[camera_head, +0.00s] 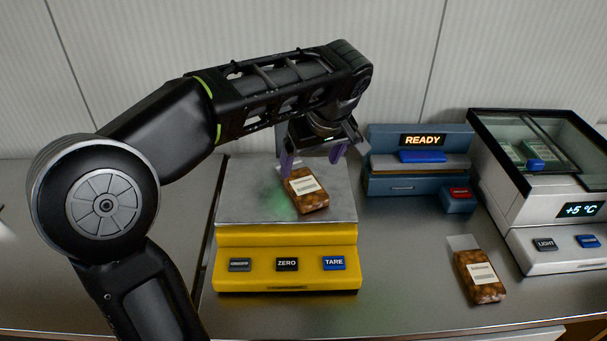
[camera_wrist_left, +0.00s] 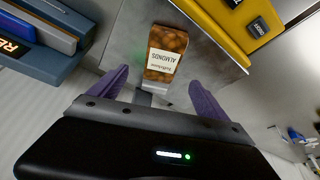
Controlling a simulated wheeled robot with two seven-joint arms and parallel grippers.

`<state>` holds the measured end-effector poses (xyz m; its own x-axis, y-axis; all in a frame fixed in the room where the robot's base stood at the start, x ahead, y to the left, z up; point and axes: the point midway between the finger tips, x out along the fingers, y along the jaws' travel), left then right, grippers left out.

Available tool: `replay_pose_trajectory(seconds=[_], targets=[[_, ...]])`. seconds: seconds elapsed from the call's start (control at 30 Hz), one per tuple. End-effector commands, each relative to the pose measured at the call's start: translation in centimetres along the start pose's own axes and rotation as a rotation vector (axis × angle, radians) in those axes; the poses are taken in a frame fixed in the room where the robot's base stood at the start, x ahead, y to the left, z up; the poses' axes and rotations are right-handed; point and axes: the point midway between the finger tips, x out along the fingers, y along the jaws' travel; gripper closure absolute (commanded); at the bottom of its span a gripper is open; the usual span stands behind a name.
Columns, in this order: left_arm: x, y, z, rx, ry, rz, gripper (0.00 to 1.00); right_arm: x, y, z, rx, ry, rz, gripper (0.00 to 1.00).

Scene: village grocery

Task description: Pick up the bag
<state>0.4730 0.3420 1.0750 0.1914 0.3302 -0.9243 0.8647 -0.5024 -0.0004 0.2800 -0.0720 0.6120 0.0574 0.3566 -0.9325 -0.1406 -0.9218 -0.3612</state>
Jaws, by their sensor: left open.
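A bag of almonds (camera_head: 307,199) with a white label lies on the grey plate of the yellow scale (camera_head: 240,205). The left wrist view shows the same bag (camera_wrist_left: 165,47), its label reading ALMONDS. My left gripper (camera_head: 312,160) hangs over the scale at the bag's far end, with its purple fingers apart. In the left wrist view the gripper (camera_wrist_left: 158,77) is open and empty, and the bag lies ahead of and between the fingertips, not gripped. A second, similar bag (camera_head: 478,275) lies on the counter at the right. My right gripper is not in view.
A blue-grey device (camera_head: 403,186) showing READY stands right of the scale. A glass-topped cooler (camera_head: 535,210) reading +5 °C stands at the far right. The wall (camera_head: 150,60) is close behind. The metal counter (camera_head: 400,270) is clear between the scale and the second bag.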

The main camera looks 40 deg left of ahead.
Motion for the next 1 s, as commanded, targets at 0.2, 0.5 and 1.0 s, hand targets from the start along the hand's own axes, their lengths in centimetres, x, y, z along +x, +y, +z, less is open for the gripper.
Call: replay_pose_trajectory(seconds=[0.2, 0.5, 1.0], targets=[[0.0, 0.0, 0.0, 0.001, 0.0, 0.0, 0.13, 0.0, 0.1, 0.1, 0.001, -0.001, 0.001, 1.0], [2.4, 0.0, 0.0, 0.002, -0.002, -0.002, 0.13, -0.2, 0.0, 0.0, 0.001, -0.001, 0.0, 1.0], [4.1, -0.1, 0.1, 0.003, -0.002, -0.003, 0.13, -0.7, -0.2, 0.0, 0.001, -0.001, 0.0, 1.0]])
